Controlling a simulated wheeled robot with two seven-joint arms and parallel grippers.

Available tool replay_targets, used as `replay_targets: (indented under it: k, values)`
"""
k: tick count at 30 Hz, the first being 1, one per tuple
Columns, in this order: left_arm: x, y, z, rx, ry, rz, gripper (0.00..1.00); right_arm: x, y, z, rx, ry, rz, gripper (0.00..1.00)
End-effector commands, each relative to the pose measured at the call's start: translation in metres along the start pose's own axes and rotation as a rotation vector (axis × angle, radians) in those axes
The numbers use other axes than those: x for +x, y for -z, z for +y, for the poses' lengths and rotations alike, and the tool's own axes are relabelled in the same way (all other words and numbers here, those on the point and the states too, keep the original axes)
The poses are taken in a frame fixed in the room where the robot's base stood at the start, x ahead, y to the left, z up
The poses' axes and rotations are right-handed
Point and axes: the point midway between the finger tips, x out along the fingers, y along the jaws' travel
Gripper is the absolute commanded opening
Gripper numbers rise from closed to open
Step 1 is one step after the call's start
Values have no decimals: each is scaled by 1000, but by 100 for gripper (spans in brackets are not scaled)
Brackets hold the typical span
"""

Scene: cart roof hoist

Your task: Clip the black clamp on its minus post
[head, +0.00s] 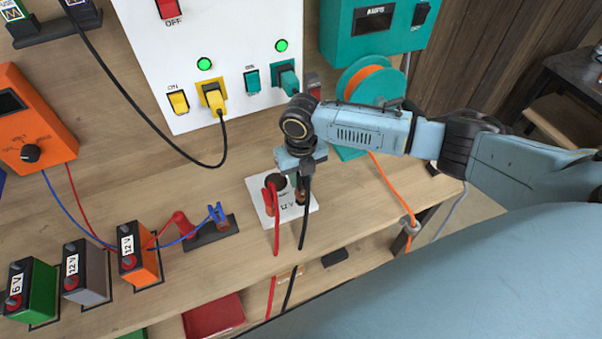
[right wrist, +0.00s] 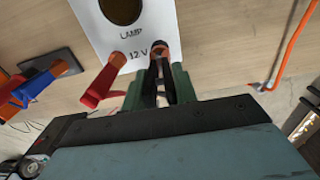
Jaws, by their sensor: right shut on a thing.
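The white lamp plate (head: 258,188) lies on the wooden bench and reads "LAMP" and "12 V" in the right wrist view (right wrist: 96,30). My right gripper (head: 303,178) is over its right side, shut on the black clamp (right wrist: 161,88), whose black cable hangs toward the bench's front edge. In the right wrist view the clamp's tip reaches the copper-coloured minus post (right wrist: 159,48); I cannot tell whether its jaws grip the post. The red clamp (head: 270,198) sits at the other post, left of the black clamp. My left gripper is not in view.
A small rack with blue and red clamps (head: 211,233) stands to the left, beside the orange 12 V battery (head: 139,252). Grey and green batteries stand farther left. A white switch panel (head: 225,45) is behind, with a teal reel (head: 352,82) to its right.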

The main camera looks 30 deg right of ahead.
Motion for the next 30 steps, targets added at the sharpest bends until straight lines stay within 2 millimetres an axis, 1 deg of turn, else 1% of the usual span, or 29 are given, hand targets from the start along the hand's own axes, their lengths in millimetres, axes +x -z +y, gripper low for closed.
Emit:
replay_targets:
  k: [25, 26, 30]
  values:
    - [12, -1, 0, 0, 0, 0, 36, 22, 0, 0, 0, 0, -1, 0]
    - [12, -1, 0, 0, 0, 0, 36, 22, 0, 0, 0, 0, -1, 30]
    - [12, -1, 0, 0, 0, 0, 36, 21, 0, 0, 0, 0, -1, 48]
